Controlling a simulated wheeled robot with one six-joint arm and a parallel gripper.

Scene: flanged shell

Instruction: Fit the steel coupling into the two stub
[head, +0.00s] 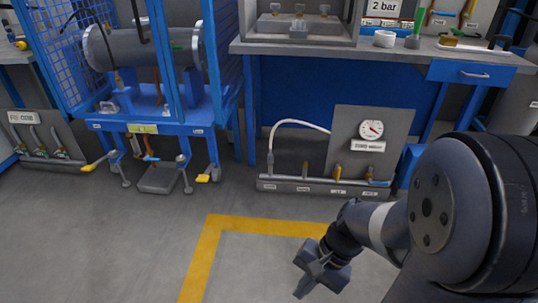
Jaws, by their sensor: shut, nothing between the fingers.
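A pale hose (300,122) arches from the gauge panel (345,150) down to a grey end fitting (270,163) at the left of a low grey rail (262,184). This fitting may be the steel coupling; I cannot tell for sure. Several short stubs stand along the rail, among them a brass-coloured one (337,172) and another (368,174) to its right. Their small labels are too small to read, so I cannot tell which is the two stub. My gripper (304,290) is shut and empty, low over the floor in front of the rail, apart from it.
A blue caged stand (150,112) holds a grey flanged shell (143,48) at left, with valve handles and a grey tray (160,180) below. A workbench (400,57) with a "2 bar" sign (383,7) stands behind. The floor inside the yellow line (262,224) looks clear.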

